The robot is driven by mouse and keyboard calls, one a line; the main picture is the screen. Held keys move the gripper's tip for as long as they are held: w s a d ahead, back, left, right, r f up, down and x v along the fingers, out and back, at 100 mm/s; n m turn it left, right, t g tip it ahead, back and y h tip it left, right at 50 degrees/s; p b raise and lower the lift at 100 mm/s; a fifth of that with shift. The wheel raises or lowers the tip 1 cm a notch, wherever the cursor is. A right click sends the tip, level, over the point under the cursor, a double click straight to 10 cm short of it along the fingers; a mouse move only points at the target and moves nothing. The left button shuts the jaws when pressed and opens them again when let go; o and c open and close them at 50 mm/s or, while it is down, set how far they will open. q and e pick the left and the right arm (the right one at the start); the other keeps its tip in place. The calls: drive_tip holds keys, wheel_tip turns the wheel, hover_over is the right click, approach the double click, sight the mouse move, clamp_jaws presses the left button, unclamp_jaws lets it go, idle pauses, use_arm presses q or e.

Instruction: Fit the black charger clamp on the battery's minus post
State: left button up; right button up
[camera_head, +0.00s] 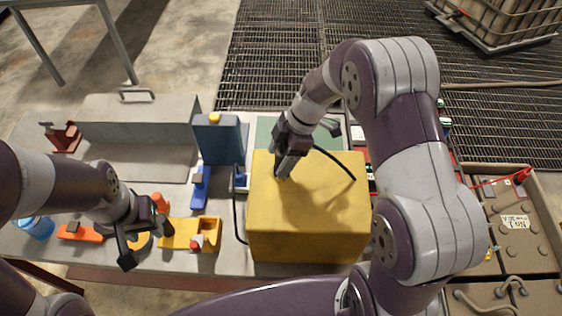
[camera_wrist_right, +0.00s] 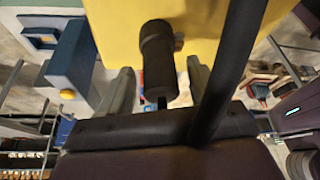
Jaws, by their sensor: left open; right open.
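The yellow charger box (camera_head: 310,225) stands on the bench in the middle of the head view. My right gripper (camera_head: 283,172) is over its top left part, pointing down. In the right wrist view its open fingers (camera_wrist_right: 160,88) stand either side of a dark cylindrical piece (camera_wrist_right: 158,55), apparently the black clamp's handle, against the yellow box. I cannot tell whether they touch it. A black cable (camera_head: 336,161) arcs right from there. The brown-grey battery (camera_head: 510,235) is at the far right, with a red clamp (camera_head: 522,176) at its top. I cannot make out the minus post. My left gripper (camera_head: 146,243) is open and empty at the front left.
A blue canister (camera_head: 218,138) with a yellow cap stands left of the charger. A grey metal tray (camera_head: 135,145), a yellow holder (camera_head: 190,235) and small orange and blue items cover the bench's left. My right arm spans between charger and battery.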

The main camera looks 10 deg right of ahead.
drive_tip(key=shift+s, duration=0.15)
drive_tip(key=shift+c, duration=0.9)
drive_tip(key=shift+d, duration=0.1)
clamp_jaws()
